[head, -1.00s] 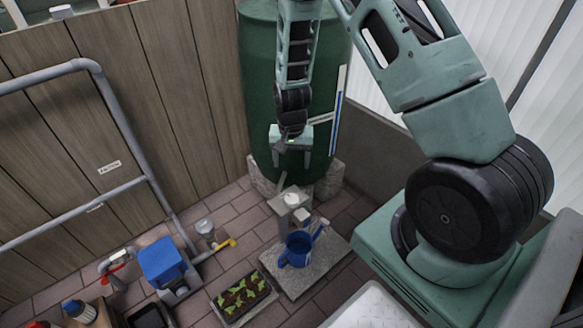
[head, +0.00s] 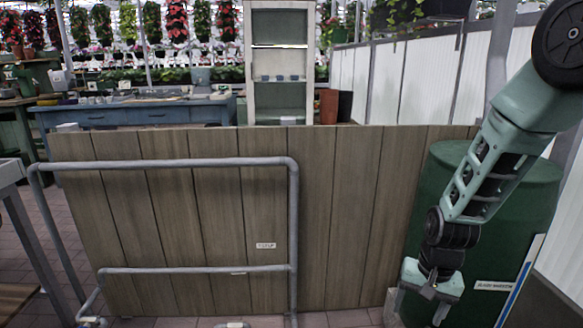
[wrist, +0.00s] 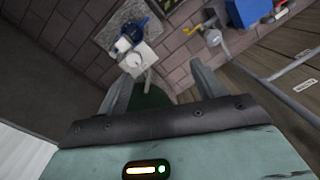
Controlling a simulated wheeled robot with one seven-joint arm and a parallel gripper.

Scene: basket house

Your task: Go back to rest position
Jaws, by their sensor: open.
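My gripper (head: 420,308) hangs at the lower right in the head view, in front of the green barrel (head: 470,215). Its two fingers point down and stand apart in the wrist view (wrist: 162,82), with nothing held between them. My arm comes down from the upper right. Past the fingers, the wrist view shows a pale post top (wrist: 138,60) and a blue watering can (wrist: 135,30) on a stone slab (wrist: 112,35). These lie below the gripper, apart from it. The head view does not show the can.
A wooden panel wall (head: 350,200) with a grey pipe frame (head: 170,163) stands left of the barrel. A blue table (head: 130,112) and a white shelf (head: 280,100) stand behind it. A blue box (wrist: 248,12) and a yellow-handled tap (wrist: 198,27) are on the paving.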

